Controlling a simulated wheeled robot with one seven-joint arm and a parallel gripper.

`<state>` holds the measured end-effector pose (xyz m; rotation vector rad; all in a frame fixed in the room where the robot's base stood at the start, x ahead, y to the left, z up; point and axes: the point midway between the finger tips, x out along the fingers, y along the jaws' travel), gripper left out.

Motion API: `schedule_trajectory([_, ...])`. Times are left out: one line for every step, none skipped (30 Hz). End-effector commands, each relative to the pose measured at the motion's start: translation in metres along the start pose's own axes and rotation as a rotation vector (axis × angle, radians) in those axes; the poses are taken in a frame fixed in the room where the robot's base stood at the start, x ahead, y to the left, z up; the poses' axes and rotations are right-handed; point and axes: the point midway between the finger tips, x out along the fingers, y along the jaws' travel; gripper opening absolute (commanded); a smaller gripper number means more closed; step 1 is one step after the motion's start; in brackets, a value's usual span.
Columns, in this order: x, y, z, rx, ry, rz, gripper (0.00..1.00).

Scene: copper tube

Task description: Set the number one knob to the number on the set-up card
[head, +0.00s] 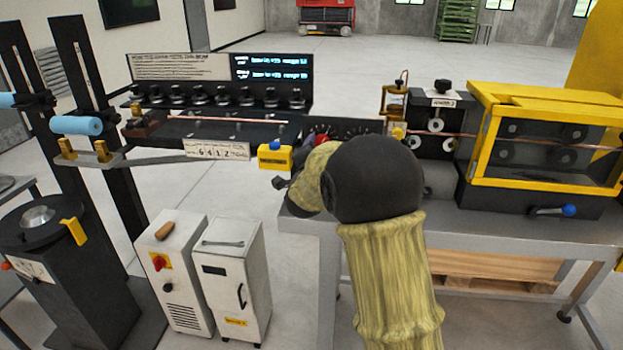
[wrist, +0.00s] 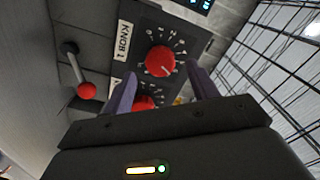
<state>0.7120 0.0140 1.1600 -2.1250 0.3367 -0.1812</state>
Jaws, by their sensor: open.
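In the wrist view a red knob (wrist: 160,60) sits on a black dial plate with white marks, beside a white label (wrist: 123,40) reading KNOB 1. A second red knob (wrist: 145,103) is below it, partly hidden by my gripper. My gripper (wrist: 162,72) is open, its two purple fingers spread either side of the knob 1 dial in the picture; I cannot tell the gap in depth. In the head view a white card (head: 217,150) shows large digits that look like 6 4 1 2; its small print is unreadable. A red knob (head: 322,140) shows behind my arm.
A lever with a red ball (wrist: 86,90) stands left of the dials. In the head view a yellow box with a blue button (head: 275,156) is left of my arm. A copper tube (head: 230,120) runs along the bench towards a yellow-framed machine (head: 545,88).

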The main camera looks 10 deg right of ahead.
Motion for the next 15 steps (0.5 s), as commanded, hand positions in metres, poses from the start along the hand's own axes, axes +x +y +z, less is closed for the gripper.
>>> schedule_trajectory([-0.011,0.001,0.002,0.001,-0.001,-0.002,0.59])
schedule_trajectory([-0.017,0.001,0.001,0.001,-0.002,-0.001,0.59])
schedule_trajectory([-0.025,0.001,0.001,0.001,-0.002,-0.002,0.59])
schedule_trajectory([-0.031,0.001,0.001,0.000,-0.001,-0.002,0.59])
schedule_trajectory([-0.037,0.001,0.001,0.000,-0.001,-0.002,0.59])
schedule_trajectory([-0.045,0.001,0.001,0.000,-0.002,-0.001,0.59])
schedule_trajectory([-0.051,0.001,0.001,0.000,-0.002,-0.001,0.59])
schedule_trajectory([-0.057,0.001,0.001,0.000,-0.001,-0.002,0.59])
schedule_trajectory([-0.065,0.001,0.001,0.000,-0.001,-0.002,0.59])
schedule_trajectory([-0.071,0.001,0.001,0.000,-0.002,-0.001,0.59])
schedule_trajectory([-0.077,0.001,0.001,0.000,-0.002,-0.001,0.59])
schedule_trajectory([-0.085,0.001,0.002,0.001,-0.002,-0.002,0.59])
schedule_trajectory([-0.091,0.001,0.002,0.001,-0.002,-0.002,0.59])
schedule_trajectory([-0.097,0.001,0.001,0.001,-0.002,-0.001,0.59])
schedule_trajectory([-0.104,0.001,0.001,0.000,-0.001,-0.001,0.59])
